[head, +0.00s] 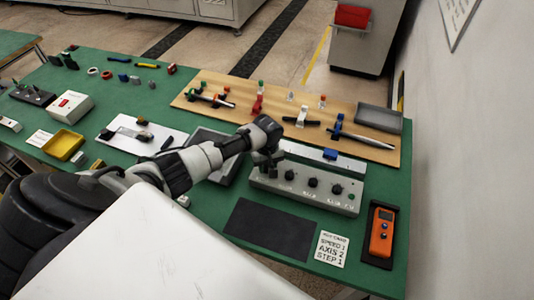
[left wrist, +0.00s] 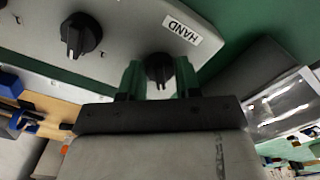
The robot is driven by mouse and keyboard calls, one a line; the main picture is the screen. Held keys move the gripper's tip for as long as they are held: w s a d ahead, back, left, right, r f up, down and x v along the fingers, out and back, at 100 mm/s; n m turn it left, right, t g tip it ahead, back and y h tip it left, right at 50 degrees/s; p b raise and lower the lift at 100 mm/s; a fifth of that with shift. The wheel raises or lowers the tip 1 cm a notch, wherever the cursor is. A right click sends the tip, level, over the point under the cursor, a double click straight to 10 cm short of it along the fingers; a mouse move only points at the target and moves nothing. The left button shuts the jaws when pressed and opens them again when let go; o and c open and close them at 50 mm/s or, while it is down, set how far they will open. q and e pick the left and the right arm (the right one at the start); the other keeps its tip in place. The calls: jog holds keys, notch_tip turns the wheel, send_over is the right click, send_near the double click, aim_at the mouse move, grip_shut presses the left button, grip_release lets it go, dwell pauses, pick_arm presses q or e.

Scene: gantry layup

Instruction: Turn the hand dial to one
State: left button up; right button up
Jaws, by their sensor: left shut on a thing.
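The hand dial (left wrist: 160,68) is a black knob on a grey control box (head: 300,200), beside a white label reading HAND (left wrist: 182,29). My left gripper (head: 268,168) reaches down over the left end of the box. In the left wrist view its two fingers (left wrist: 158,82) stand on either side of the hand dial, shut on it. The dial's scale marks are hidden or too small to read. In the head view the gripper covers the dial. My right gripper is not in view.
More black dials (head: 312,183) sit along the box. A white card (head: 331,248) reads SPEED 1, AXIS 2, STEP 1. A wooden board (head: 225,88) with tools lies behind.

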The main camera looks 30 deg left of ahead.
pick_arm(q)
jog(key=shift+n+p, duration=0.75)
jog(key=shift+n, duration=0.25)
jog(key=o, duration=0.9)
jog(key=shift+o, duration=0.2)
notch_tip(320, 180, up, 11)
jog(key=shift+b, duration=0.3)
jog(key=shift+f, duration=0.15)
